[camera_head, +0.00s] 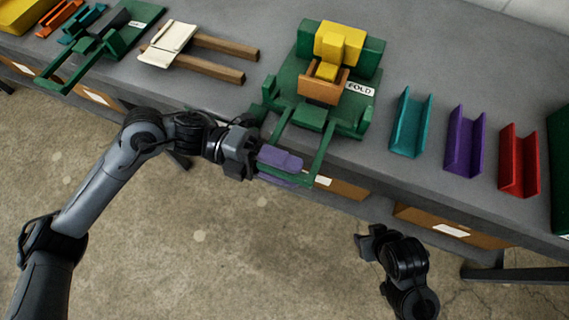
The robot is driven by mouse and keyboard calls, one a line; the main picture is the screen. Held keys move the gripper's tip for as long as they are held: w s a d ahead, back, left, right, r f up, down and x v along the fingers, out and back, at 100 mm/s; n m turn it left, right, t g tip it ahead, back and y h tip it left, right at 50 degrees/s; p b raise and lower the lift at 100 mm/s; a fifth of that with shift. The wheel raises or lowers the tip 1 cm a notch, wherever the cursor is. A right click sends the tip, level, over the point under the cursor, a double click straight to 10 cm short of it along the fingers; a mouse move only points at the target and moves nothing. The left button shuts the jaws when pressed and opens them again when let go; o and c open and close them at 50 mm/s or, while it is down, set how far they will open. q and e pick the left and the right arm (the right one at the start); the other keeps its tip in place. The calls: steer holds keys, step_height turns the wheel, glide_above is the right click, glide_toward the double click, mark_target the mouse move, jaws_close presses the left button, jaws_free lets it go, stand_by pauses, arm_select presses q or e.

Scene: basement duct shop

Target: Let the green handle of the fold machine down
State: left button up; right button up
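The fold machine (293,85) is green and stands on the bench, with a yellow block on top, an orange piece in front and a FOLD label. Its green handle (322,153) is a U-shaped frame that reaches out over the bench's front edge, low and roughly level. My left gripper (280,168) has purple fingers at the handle's outer bar, one above and one below, and looks shut on it. The fingers hide part of the bar. My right gripper (368,240) is apart from the machine, at the lower right over the floor; its finger opening does not show clearly.
Teal (410,122), purple (465,142) and red (519,161) channels stand right of the machine. Another green machine (95,45) and a cream piece with wooden bars (205,56) are on the left. Drawers (455,228) line the bench front. The floor before it is clear.

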arm_select(q)
steer(key=shift+a, duration=0.1)
steer(key=v, duration=1)
steer(key=shift+w+a, duration=0.15)
steer(key=shift+a, duration=0.15)
